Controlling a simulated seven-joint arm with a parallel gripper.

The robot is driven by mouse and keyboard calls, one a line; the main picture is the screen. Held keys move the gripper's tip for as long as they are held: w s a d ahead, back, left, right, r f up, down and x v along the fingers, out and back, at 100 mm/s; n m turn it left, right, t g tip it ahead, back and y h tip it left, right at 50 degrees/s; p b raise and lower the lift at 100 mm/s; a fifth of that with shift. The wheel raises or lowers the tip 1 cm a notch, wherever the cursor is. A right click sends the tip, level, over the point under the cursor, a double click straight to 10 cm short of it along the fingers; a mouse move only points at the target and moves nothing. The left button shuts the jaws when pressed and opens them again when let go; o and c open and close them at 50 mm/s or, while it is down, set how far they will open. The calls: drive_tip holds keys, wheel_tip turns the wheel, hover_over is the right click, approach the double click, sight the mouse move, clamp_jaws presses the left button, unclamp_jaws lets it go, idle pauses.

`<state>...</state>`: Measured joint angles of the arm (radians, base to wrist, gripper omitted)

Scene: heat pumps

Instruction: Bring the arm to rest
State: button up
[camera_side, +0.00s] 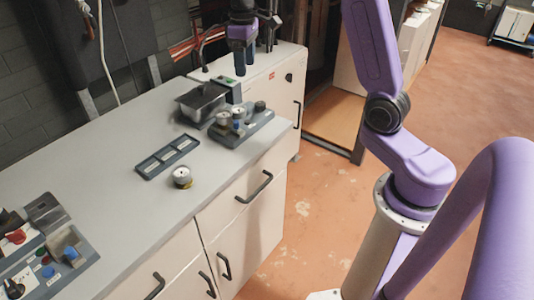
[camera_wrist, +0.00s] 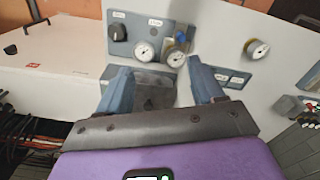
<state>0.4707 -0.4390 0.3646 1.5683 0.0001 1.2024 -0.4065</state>
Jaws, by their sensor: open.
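My gripper (camera_side: 240,72) hangs at the back of the counter in the side view, fingers pointing down, above and behind the grey fixture. In the wrist view its two blue-grey fingers (camera_wrist: 158,78) are spread apart with nothing held between them. The fixture (camera_side: 260,124) carries two round gauges and a dark knob; its gauges (camera_wrist: 144,51) also show in the wrist view. A dark open bin (camera_side: 206,101) stands beside the fixture. My gripper appears clear of all of these.
A loose round gauge (camera_side: 182,178) stands on the counter (camera_side: 110,165) beside a slotted grey tray (camera_side: 167,158). A control panel with coloured buttons (camera_side: 45,260) is at the near left. A white cabinet (camera_side: 280,85) with a red label stands at the back. The counter's middle is largely bare.

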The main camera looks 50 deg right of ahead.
drive_tip(key=s+a+n, duration=0.4)
drive_tip(key=s+a, duration=1)
drive_tip(key=s, duration=0.2)
drive_tip(key=s+f+n, duration=0.2)
drive_tip(key=s, duration=0.7)
drive_tip(key=s+d+f+n, duration=0.1)
drive_tip(key=s+f+n, duration=0.1)
drive_tip(key=s, duration=0.7)
drive_tip(key=shift+s+d+f, duration=0.15)
drive_tip(key=shift+s+d, duration=0.05)
drive_tip(key=shift+s, duration=0.15)
